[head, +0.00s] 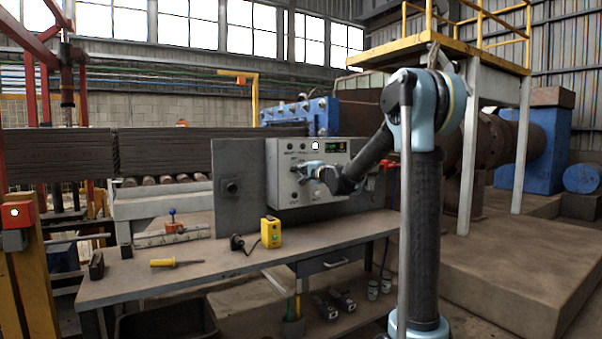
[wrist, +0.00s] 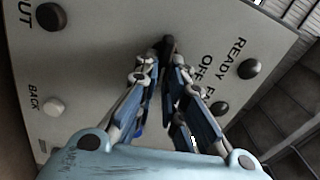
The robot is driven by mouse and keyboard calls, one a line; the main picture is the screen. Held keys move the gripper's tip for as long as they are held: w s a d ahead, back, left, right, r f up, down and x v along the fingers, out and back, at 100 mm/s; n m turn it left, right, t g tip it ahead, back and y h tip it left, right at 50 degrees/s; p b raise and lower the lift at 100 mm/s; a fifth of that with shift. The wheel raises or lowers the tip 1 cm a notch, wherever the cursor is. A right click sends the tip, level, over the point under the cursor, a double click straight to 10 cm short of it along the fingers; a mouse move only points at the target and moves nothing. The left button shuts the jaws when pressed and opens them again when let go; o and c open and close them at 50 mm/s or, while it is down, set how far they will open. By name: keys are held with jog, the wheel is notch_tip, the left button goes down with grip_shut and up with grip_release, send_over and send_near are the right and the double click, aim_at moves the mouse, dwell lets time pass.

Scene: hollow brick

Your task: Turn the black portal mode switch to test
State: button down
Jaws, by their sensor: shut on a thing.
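A grey control panel (head: 270,195) stands at the back of the bench, with small knobs and lamps on its face. In the wrist view the panel (wrist: 110,25) is close and tilted in the picture. My gripper (wrist: 165,62) has its fingertips closed on a black switch (wrist: 168,43), of which only the end shows. In the head view my gripper (head: 304,172) is at the panel's face and hides part of it. The labels READY and OFF show to the right of the switch. I cannot read which label the switch points to.
Other dark knobs (wrist: 50,16) and a white BACK button (wrist: 53,106) sit near the gripper. The bench (head: 200,270) holds a yellow box (head: 271,232) and a yellow screwdriver (head: 176,262). The bench front is mostly clear.

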jog(key=shift+d+f+m, duration=0.15)
jog(key=shift+d+m, duration=0.1)
jog(key=shift+m, duration=0.35)
jog(key=c, duration=1.7)
grip_release()
jog(key=shift+w+f, duration=0.1)
jog(key=shift+a, duration=0.1)
jog(key=v, duration=1.2)
jog(key=shift+f, duration=0.1)
